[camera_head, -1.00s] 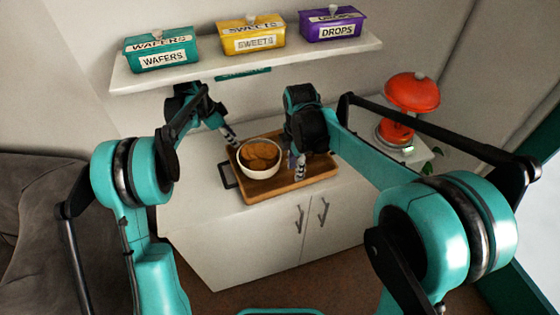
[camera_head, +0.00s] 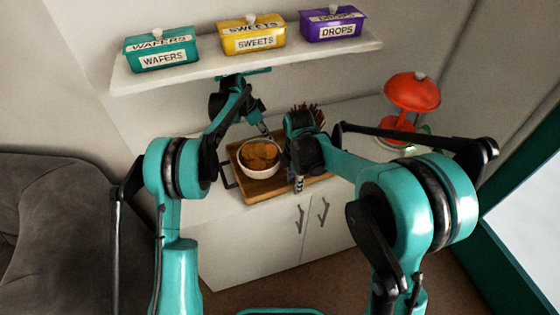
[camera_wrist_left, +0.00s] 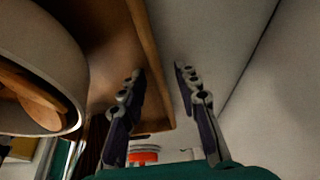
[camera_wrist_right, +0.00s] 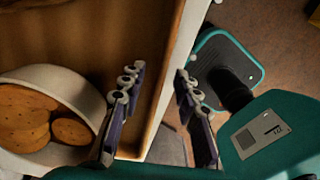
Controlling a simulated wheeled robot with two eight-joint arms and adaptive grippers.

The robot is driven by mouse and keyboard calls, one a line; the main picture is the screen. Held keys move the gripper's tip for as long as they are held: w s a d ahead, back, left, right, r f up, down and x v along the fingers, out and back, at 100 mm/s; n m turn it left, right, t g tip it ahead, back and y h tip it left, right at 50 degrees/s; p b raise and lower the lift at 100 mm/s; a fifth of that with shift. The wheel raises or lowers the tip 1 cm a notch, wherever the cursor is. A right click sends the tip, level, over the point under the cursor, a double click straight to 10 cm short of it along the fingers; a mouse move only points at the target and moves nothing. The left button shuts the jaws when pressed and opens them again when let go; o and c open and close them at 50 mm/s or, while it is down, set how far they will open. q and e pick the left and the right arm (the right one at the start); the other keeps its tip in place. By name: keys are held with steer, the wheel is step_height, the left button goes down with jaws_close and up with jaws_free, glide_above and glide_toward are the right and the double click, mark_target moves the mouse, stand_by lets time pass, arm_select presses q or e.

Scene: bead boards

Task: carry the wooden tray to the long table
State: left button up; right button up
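The wooden tray (camera_head: 262,196) lies on top of a white cabinet and has a dark handle at its left end. A white bowl (camera_head: 262,171) of round brown cookies (camera_head: 259,154) stands in it. My left gripper (camera_head: 267,133) is at the tray's far edge. In the left wrist view its open fingers (camera_wrist_left: 160,78) stand on either side of the tray wall (camera_wrist_left: 153,60). My right gripper (camera_head: 298,184) is at the near edge. In the right wrist view its open fingers (camera_wrist_right: 160,78) are on either side of the tray wall (camera_wrist_right: 168,70). Neither gripper visibly clamps the wall.
A shelf (camera_head: 340,50) above holds a teal tin (camera_head: 160,52), a yellow tin (camera_head: 252,37) and a purple tin (camera_head: 331,25). A red lamp (camera_head: 412,92) stands right of the tray. Dark sticks (camera_head: 308,113) show behind my right gripper. A grey sofa (camera_head: 50,220) is at left.

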arm_select(q)
jaws_close()
arm_select(e)
jaws_close()
arm_select(q)
steer(key=shift+r, duration=0.15)
arm_select(e)
steer(key=shift+r, duration=0.15)
